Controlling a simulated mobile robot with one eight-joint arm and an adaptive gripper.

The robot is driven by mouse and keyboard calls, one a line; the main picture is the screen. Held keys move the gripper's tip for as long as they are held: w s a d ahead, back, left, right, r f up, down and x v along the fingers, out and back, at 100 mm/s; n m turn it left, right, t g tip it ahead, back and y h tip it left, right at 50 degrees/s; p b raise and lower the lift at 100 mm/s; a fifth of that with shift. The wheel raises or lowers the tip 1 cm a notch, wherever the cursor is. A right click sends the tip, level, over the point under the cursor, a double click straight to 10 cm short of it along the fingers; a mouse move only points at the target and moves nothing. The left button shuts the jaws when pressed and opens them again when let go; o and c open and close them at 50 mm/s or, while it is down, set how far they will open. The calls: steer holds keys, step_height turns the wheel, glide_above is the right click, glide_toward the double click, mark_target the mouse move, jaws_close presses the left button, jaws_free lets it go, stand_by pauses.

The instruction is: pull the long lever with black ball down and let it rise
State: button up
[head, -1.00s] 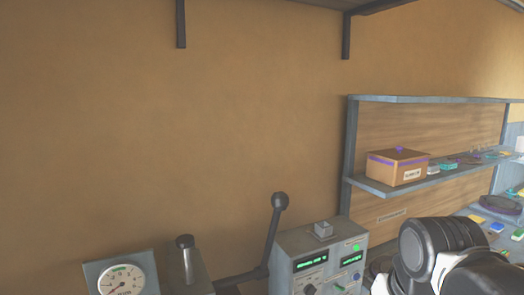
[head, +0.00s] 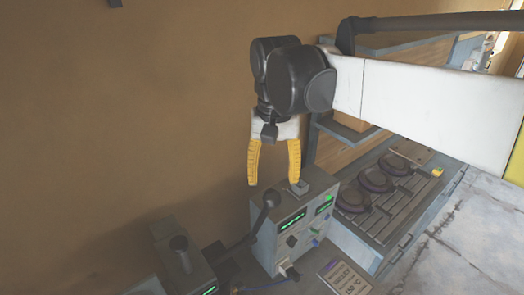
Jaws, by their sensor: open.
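The long lever (head: 256,222) stands tilted up to the right, with its dark ball (head: 271,196) at the upper end. It rises beside the grey control box (head: 278,230). My gripper (head: 272,185) points down with its two yellow fingers spread apart and nothing between them. In the picture the fingertips are just above the ball, with the ball below the gap between them. I cannot tell how far apart in depth they are. The lower end of the lever is partly hard to make out among the machine parts.
A grey block with a dark cylinder (head: 179,243) stands left of the lever. A bench (head: 415,190) with several dark round pieces lies to the right. The wall at the left is bare.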

mark_target(272, 192)
step_height(272, 192, down, 7)
steer(key=shift+w+a+f+p, duration=0.1)
steer(key=shift+w+p, duration=0.05)
steer(key=shift+p, duration=0.15)
